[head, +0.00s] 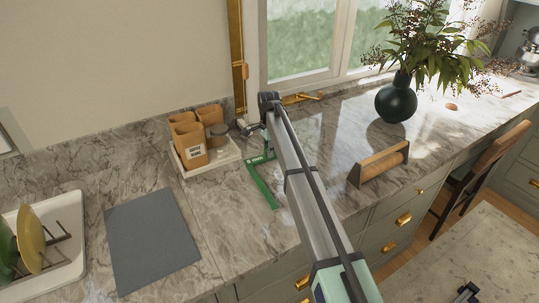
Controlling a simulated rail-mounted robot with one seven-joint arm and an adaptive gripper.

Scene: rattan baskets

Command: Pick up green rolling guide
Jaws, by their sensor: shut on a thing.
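The green rolling guide (263,186) is a flat, angular green piece with light lettering, on or just above the marble counter near the middle of the head view. My arm reaches over the counter from the lower right and hides part of the guide's right side. My gripper (264,147) is at the guide's far end, shut on it. The fingertips are small and partly hidden, so the exact contact does not show. I cannot tell whether the guide is clear of the counter.
A white tray (222,159) with tan canisters (190,146) stands just left of the guide. A grey mat (150,240) and dish rack (72,270) are at left.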

